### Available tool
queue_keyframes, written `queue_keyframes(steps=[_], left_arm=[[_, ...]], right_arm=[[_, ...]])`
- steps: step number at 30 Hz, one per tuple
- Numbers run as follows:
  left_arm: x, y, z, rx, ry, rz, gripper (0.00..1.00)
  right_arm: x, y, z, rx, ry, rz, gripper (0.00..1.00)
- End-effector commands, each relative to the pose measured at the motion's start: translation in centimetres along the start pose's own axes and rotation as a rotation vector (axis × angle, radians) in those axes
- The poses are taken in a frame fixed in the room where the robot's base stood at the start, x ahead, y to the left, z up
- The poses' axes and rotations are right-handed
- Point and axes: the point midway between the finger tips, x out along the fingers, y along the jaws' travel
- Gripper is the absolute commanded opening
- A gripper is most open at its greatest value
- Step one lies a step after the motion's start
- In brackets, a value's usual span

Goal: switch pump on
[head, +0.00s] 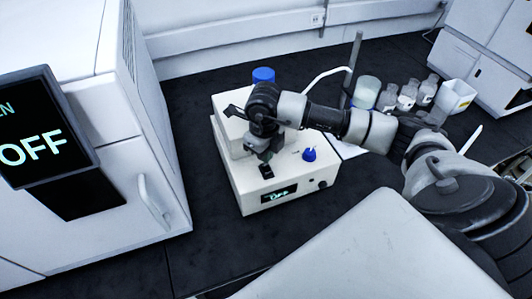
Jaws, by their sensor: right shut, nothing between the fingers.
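The pump (247,194) is a white box on the dark bench, in the middle of the head view. Its small front display (279,196) shows a short lit green word that looks like "Off". A black switch (266,171) sits on its top near the front edge, and a blue knob-like part (309,155) stands to the right of it. My right gripper (264,156) is shut and empty, pointing down just above the black switch. I cannot tell whether its tips touch the switch. My right arm hides part of the pump's top. My left gripper is not in view.
A large white instrument (150,185) with a screen reading "OFF" (36,140) stands close on the left. Several bottles (407,95) and a white container (455,97) are at the back right. A blue-capped item (263,75) is behind the pump. Bare bench (200,255) lies in front.

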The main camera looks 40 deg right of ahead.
Motion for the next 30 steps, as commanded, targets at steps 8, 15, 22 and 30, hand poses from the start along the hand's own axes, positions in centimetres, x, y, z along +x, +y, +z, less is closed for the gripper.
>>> queue_keyframes(steps=[8,15,22,30], left_arm=[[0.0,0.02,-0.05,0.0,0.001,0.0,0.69],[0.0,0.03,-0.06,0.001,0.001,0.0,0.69],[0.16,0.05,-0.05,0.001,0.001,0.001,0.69],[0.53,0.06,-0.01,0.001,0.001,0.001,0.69]], right_arm=[[0.0,0.0,0.0,0.0,0.0,0.0,0.0],[0.0,0.01,0.0,0.0,0.0,0.0,0.0],[0.18,0.01,0.0,0.0,0.0,0.0,0.0],[0.61,0.0,0.0,0.0,0.0,0.0,0.0]])
